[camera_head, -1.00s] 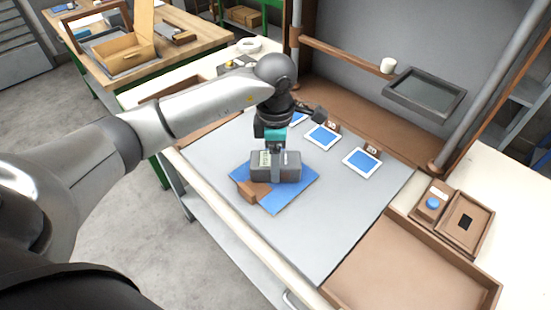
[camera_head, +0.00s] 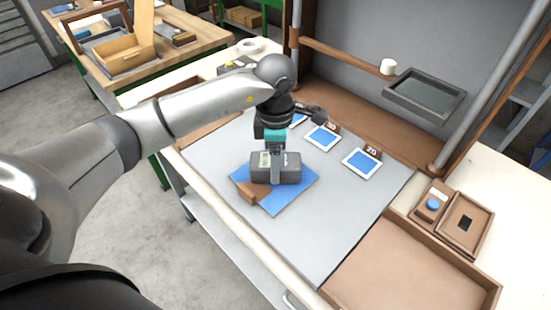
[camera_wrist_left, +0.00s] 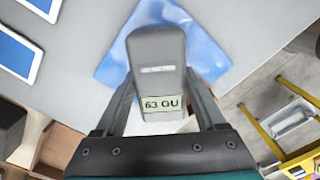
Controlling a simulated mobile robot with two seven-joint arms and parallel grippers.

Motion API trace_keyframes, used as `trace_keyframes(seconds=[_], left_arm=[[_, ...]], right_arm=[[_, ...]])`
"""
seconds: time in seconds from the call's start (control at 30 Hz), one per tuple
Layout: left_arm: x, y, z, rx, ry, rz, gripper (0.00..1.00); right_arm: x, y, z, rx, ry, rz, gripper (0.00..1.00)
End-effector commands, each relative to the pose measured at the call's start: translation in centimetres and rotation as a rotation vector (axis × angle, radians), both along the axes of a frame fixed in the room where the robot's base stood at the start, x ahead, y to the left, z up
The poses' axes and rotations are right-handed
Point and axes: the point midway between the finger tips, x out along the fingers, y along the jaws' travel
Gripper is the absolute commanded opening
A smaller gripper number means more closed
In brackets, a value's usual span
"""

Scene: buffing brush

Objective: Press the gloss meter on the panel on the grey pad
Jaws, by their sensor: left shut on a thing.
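The gloss meter (camera_head: 290,172) is a dark grey box at the blue panel (camera_head: 291,196) on the grey pad (camera_head: 340,215). My left gripper (camera_head: 275,170) is shut on it from above. A brown block (camera_head: 250,194) is at the panel's left edge. My right gripper is not in view.
Small blue sample cards with white borders, one (camera_head: 361,162) by a "20" tag, lie along the pad's far side. An empty brown tray (camera_head: 398,275) is at the lower right, near a small box with a blue button (camera_head: 432,204). A dark framed tray (camera_head: 425,94) is at the back.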

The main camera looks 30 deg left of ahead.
Motion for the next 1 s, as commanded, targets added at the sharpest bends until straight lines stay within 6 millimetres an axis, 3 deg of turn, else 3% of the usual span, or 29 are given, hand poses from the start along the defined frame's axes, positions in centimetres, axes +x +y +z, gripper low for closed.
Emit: trace_keyframes(seconds=[0.7, 1.0], left_arm=[[0.2, 0.1, 6.3, 0.0, -0.007, 0.001, 0.19], [0.2, 0.1, 6.8, -0.001, -0.006, 0.001, 0.19]], right_arm=[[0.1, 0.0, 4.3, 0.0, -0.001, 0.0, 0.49], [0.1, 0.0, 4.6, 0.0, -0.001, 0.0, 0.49]])
